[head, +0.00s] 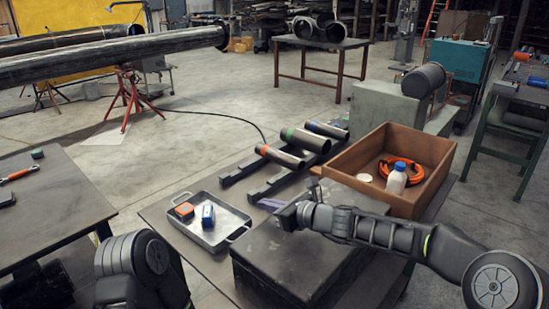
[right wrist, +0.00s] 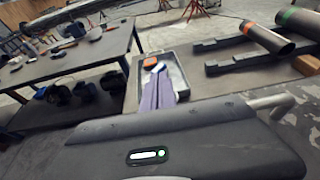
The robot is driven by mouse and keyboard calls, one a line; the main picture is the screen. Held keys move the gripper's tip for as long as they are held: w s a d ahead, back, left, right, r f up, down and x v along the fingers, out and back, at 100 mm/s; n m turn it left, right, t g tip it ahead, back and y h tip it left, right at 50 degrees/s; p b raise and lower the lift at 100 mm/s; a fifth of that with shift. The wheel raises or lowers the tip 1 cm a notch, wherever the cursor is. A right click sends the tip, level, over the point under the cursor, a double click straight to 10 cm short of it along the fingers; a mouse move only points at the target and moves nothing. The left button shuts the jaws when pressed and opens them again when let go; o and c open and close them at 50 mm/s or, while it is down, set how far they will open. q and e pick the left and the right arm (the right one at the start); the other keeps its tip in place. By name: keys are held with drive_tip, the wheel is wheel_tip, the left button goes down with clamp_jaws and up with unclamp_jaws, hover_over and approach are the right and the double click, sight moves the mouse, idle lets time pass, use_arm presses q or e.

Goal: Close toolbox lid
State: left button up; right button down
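The dark toolbox (head: 285,262) sits at the front of the middle table. Its broad dark top looks flat, and my right arm crosses over its back right part. My right gripper (head: 268,204) is above the toolbox's back left edge, pointing left, and holds nothing visible. Its purple fingers lie close together in the right wrist view (right wrist: 160,75). My left arm shows at the bottom left, but its gripper is out of view.
A metal tray (head: 215,238) with an orange and a blue item lies left of the toolbox. The wooden crate (head: 432,165) behind holds a white bottle (head: 397,179) and an orange coil (head: 404,166). Short pipes (head: 305,140) lie on dark rails. Another table (head: 50,210) stands left.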

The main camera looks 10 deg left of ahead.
wheel_tip(320, 180, up, 14)
drive_tip(key=p, duration=0.3)
